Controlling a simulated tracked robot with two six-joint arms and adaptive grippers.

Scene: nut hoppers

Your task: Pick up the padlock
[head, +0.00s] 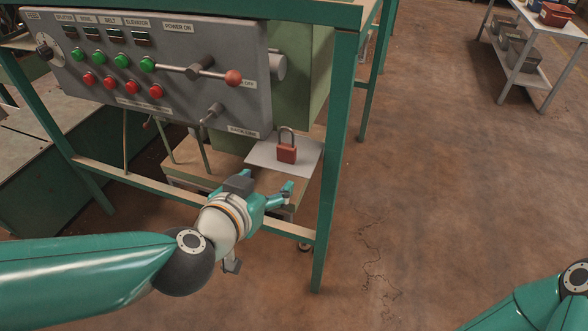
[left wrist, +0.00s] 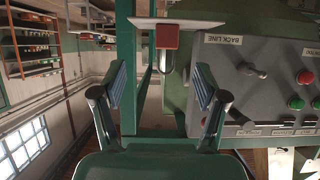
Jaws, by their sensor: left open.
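A red padlock (head: 286,154) with a grey shackle stands upright on a white sheet (head: 262,157) under the control panel. My left gripper (head: 287,194) is just in front of and below the padlock in the head view, apart from it. In the left wrist view, turned upside down, the padlock (left wrist: 167,39) shows beyond and between the two spread fingers of the left gripper (left wrist: 160,85). Nothing is between the fingers. My right gripper is out of view; only part of my right arm shows at the lower right.
A grey control panel (head: 150,60) with buttons and levers overhangs the sheet on the left. Open floor (head: 430,180) lies to the right.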

